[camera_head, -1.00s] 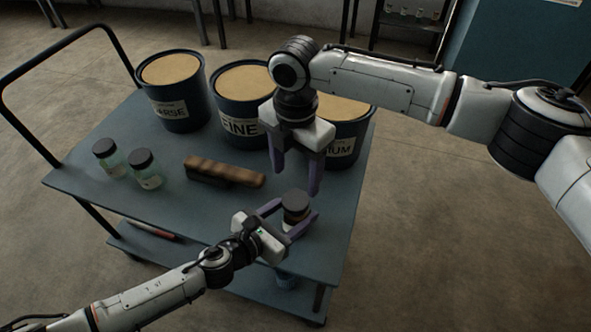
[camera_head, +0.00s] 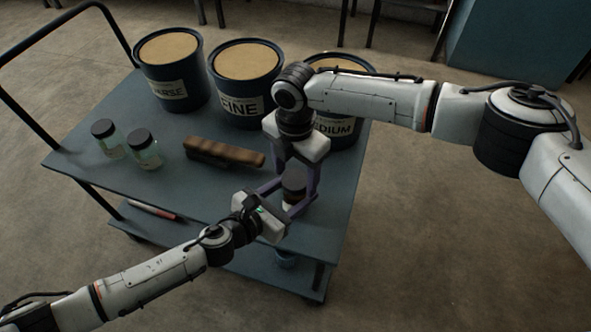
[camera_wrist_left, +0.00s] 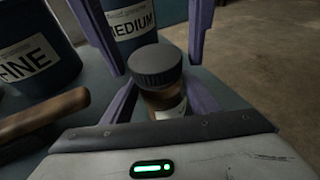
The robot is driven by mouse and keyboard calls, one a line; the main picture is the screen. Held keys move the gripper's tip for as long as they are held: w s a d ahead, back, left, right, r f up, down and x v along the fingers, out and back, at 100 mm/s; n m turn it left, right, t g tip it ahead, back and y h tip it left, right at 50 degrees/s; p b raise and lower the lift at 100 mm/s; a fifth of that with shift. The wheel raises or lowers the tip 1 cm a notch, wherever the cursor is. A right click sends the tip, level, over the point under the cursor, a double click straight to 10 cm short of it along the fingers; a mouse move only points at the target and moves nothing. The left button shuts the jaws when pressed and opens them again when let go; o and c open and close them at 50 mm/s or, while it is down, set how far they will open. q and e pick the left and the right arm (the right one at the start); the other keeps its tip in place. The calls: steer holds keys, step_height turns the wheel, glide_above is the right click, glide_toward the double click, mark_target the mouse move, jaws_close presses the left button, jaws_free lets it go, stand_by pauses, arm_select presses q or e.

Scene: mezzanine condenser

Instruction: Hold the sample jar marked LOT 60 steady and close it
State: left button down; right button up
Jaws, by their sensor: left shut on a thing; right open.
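A sample jar (camera_head: 292,196) with a dark lid (camera_head: 294,180) and brown contents stands near the front right of the cart top. It also shows in the left wrist view (camera_wrist_left: 165,100), with the dark ribbed lid (camera_wrist_left: 155,66) on its mouth; its lot number cannot be read. My left gripper (camera_head: 290,200) is shut on the jar from the side, low on its body. My right gripper (camera_head: 292,190) points down from above, open, with its fingers on either side of the lid. I cannot tell whether they touch it.
Tubs marked FINE (camera_head: 243,85), MEDIUM (camera_head: 338,115) and a partly readable one (camera_head: 172,75) stand at the back of the cart (camera_head: 210,205). Two greenish lidded jars (camera_head: 107,139) (camera_head: 143,150) stand left. A brown wooden-handled brush (camera_head: 224,152) lies between them and my grippers.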

steer(key=c, duration=1.1)
steer(key=m, duration=0.3)
steer(key=shift+s, duration=0.1)
steer(key=shift+c, duration=0.2)
steer(key=m, duration=0.4)
steer(key=shift+m, duration=0.4)
steer(key=m, duration=1.1)
steer(key=shift+m, duration=0.4)
steer(key=m, duration=0.2)
steer(key=shift+m, duration=0.3)
steer(key=o, duration=1.3)
steer(key=shift+c, duration=0.2)
step_height(320, 180, up, 12)
